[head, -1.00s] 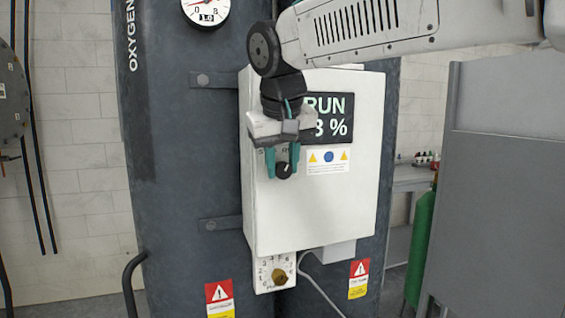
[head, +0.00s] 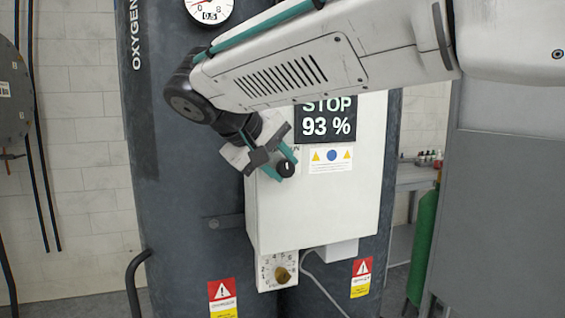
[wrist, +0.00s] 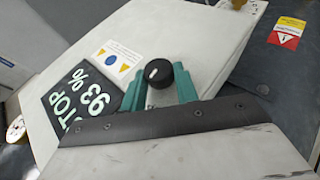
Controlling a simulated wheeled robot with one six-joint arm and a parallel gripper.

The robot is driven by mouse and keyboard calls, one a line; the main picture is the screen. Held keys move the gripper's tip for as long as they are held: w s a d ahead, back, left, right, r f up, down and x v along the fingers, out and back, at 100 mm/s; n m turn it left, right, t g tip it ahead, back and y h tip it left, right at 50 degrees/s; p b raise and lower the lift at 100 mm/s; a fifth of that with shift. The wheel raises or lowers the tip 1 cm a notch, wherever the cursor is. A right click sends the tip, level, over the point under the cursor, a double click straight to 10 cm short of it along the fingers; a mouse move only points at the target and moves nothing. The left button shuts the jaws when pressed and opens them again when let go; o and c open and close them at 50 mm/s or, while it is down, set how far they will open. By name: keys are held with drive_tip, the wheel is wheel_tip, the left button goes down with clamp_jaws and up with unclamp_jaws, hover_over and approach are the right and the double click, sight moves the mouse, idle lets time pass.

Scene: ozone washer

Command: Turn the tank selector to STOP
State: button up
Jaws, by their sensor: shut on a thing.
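The tank selector (head: 285,168) is a round black knob with a white mark, on the front of a white control box (head: 330,215). It also shows in the wrist view (wrist: 159,73). My gripper (head: 281,168) is shut on the selector, with a teal finger on either side of it, and is tilted in the head view. The display (head: 325,117) on the box reads STOP and 93 %. In the wrist view the display (wrist: 82,98) shows the same words, partly cut off.
A numbered dial with a brass knob (head: 281,275) sits under the box. A gauge (head: 209,8) is above on the dark oxygen tank (head: 180,190). A grey cabinet (head: 500,190) and a green cylinder (head: 422,240) stand at the right.

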drive_tip(key=shift+a+f+n+t+h, duration=0.2)
drive_tip(key=shift+t+h, duration=0.25)
drive_tip(key=shift+h, duration=0.5)
drive_tip(key=shift+f+n+t+h, duration=0.1)
drive_tip(key=shift+n+t+h, duration=0.3)
drive_tip(key=shift+h, duration=0.55)
drive_tip(key=shift+s, duration=0.1)
drive_tip(key=o, duration=1)
drive_tip(key=v, duration=0.7)
drive_tip(key=shift+s+a, duration=0.25)
drive_tip(key=shift+a, duration=0.05)
